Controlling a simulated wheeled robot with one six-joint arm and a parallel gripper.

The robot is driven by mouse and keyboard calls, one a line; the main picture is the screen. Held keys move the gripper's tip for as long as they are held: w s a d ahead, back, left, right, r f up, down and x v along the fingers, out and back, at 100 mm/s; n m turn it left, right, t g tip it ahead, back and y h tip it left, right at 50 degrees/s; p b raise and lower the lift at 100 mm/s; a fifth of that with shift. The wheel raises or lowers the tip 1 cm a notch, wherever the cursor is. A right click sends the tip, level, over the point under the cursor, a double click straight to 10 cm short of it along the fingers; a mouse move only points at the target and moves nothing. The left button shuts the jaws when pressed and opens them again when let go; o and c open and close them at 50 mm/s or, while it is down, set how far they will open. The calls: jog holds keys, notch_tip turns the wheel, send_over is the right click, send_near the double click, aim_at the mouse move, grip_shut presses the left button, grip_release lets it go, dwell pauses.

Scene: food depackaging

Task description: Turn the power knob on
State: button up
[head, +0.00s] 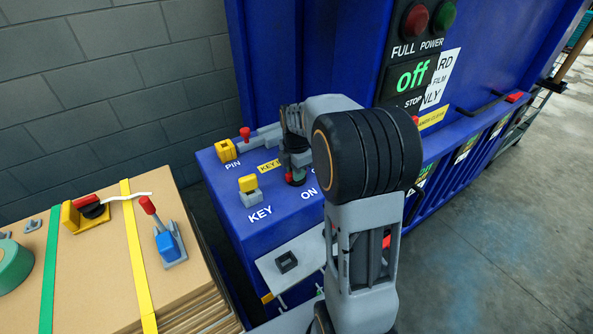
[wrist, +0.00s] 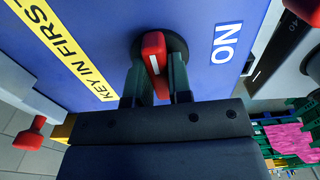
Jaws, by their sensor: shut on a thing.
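The power knob (wrist: 153,48) is red with a white line, on a round black base (wrist: 176,44) on the blue panel. My gripper (wrist: 154,78) is shut on the knob, with one finger on each side of it. In the wrist view the knob points nearly along the fingers, and the ON label (wrist: 225,42) is to its right. In the head view my gripper (head: 295,172) is over the panel top and my arm hides most of the knob. The display (head: 411,76) reads "off" in green.
A yellow key (head: 248,184) stands at the KEY label, left of my gripper. A yellow block (head: 226,150) and a red-tipped lever (head: 245,134) are by PIN. A cardboard stack (head: 100,255) with tools stands at left. Open floor (head: 510,230) is at right.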

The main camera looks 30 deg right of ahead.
grip_shut()
jog(key=shift+m, duration=0.3)
jog(key=m, duration=0.3)
jog(key=shift+m, duration=0.4)
jog(key=m, duration=0.4)
jog(key=shift+m+b, duration=0.3)
jog(key=shift+b, duration=0.05)
jog(key=m, duration=0.4)
jog(key=shift+m, duration=2.4)
